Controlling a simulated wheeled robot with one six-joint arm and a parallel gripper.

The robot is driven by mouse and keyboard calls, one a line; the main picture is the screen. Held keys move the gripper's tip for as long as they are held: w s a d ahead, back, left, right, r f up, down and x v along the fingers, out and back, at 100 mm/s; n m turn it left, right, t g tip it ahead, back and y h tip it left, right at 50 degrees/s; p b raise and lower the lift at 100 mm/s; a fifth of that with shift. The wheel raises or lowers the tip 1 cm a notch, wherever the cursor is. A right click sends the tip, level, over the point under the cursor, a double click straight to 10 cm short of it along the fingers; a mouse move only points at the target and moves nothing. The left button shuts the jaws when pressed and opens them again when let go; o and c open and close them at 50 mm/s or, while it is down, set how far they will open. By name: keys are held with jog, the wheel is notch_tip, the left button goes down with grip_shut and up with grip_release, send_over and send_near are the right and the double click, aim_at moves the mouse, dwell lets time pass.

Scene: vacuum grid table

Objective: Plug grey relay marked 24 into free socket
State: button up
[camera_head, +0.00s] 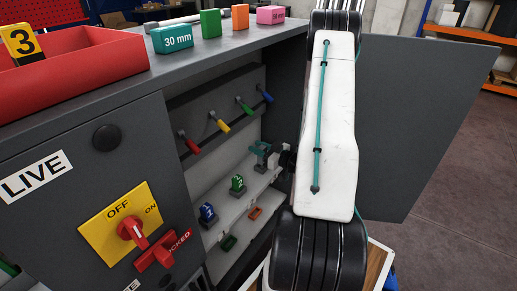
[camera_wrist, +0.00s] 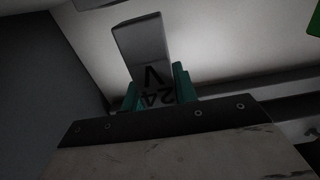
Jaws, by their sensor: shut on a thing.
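The grey relay (camera_wrist: 143,45), marked "24 V", sits between the teal fingertips of my gripper (camera_wrist: 157,88) in the wrist view. My gripper is shut on it. In the head view my gripper (camera_head: 264,153) is inside the open cabinet, at the right end of the upper shelf, with the grey relay (camera_head: 273,160) beside the teal fingers. A green relay (camera_head: 237,184) and a blue relay (camera_head: 207,212) stand to its left. Whether the relay touches a socket cannot be told. My arm hides the cabinet's right side.
Orange (camera_head: 255,213) and green (camera_head: 228,243) pieces lie on the lower shelf. Coloured handles, including a yellow one (camera_head: 222,125), stick out above. The open door (camera_head: 420,120) stands to the right. A red tray (camera_head: 85,62) and coloured blocks, including a teal one (camera_head: 172,39), are on top.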

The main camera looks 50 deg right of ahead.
jog(key=shift+f, duration=1.75)
jog(key=o, duration=1)
jog(key=shift+o, duration=0.2)
jog(key=shift+s, duration=0.1)
jog(key=s, duration=0.7)
jog(key=shift+d, duration=0.35)
jog(key=shift+s, duration=0.3)
